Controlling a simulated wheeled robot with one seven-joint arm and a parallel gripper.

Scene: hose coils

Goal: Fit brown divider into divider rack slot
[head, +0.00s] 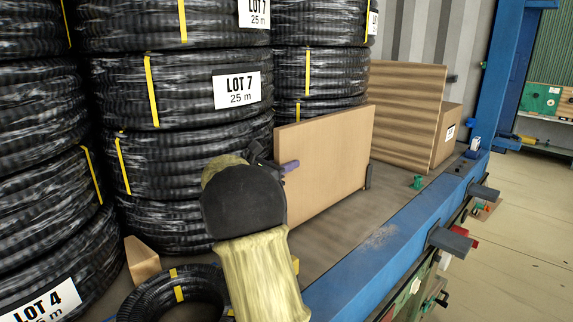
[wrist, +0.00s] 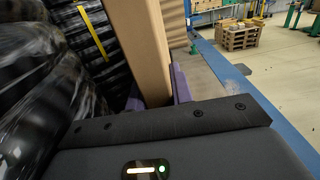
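The brown divider (head: 328,158) is a flat, upright tan panel on or just above the grey deck, right of the stacked coils. My gripper (head: 284,166) is at its near left edge, mostly hidden behind my arm; one purple finger shows against the panel. In the wrist view my purple fingers (wrist: 158,95) lie on both sides of the divider (wrist: 144,50), with no clear gap, so they look shut on it. A small dark post (head: 368,176) stands at the panel's far lower corner, possibly part of the rack. I cannot make out the slot itself.
Black coils (head: 185,90) are stacked close on the left. A corrugated board (head: 405,112) and a carton (head: 450,132) stand behind the divider. A small green item (head: 417,182) lies on the deck. A blue rail (head: 385,250) edges the deck; a loose coil (head: 172,292) lies in front.

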